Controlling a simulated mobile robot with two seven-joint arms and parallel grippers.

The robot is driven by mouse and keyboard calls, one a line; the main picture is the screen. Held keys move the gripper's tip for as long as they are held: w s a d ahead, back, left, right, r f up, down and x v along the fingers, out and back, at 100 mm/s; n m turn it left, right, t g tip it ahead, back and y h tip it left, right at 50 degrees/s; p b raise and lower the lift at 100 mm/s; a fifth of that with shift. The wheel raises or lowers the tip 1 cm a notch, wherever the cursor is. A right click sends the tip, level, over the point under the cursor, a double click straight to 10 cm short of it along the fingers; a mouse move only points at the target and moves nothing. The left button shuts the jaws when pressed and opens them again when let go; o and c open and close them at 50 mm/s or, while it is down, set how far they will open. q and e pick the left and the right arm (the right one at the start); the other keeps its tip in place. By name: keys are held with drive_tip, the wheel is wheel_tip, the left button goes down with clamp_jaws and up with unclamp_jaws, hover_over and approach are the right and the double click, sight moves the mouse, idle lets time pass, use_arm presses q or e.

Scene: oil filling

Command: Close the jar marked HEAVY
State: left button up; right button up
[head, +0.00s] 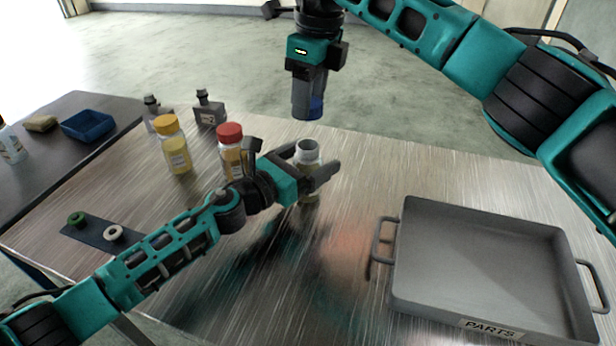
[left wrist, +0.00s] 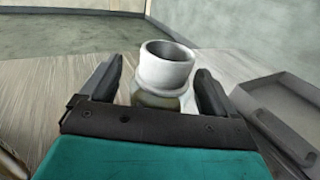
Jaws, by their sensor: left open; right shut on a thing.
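An open jar (head: 307,152) with a pale bare neck and no lid stands upright on the metal table. My left gripper (head: 311,172) is open with its fingers on either side of this jar. In the left wrist view the jar (left wrist: 166,72) stands between the two fingers (left wrist: 160,92), with a gap visible on each side. Its label is hidden, so I cannot read whether it says HEAVY. My right gripper (head: 307,98) points down, shut on a blue lid (head: 316,107), raised above and beyond the jar.
A red-lidded jar (head: 230,148) and a yellow-lidded jar (head: 174,150) stand left of the open jar. Dark bottles (head: 209,112) are behind them. A grey PARTS tray (head: 485,215) lies at right. A dark strip (head: 95,232) with two rings lies at left.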

sight(308, 145)
use_arm(q)
drive_tip(key=shift+w+d, duration=0.4)
drive_tip(key=shift+c, duration=0.3)
drive_tip(key=c, duration=1.5)
use_arm(e)
drive_tip(key=shift+f, duration=2.55)
drive_tip(key=shift+f, duration=0.85)
drive_tip(key=shift+f, duration=0.55)
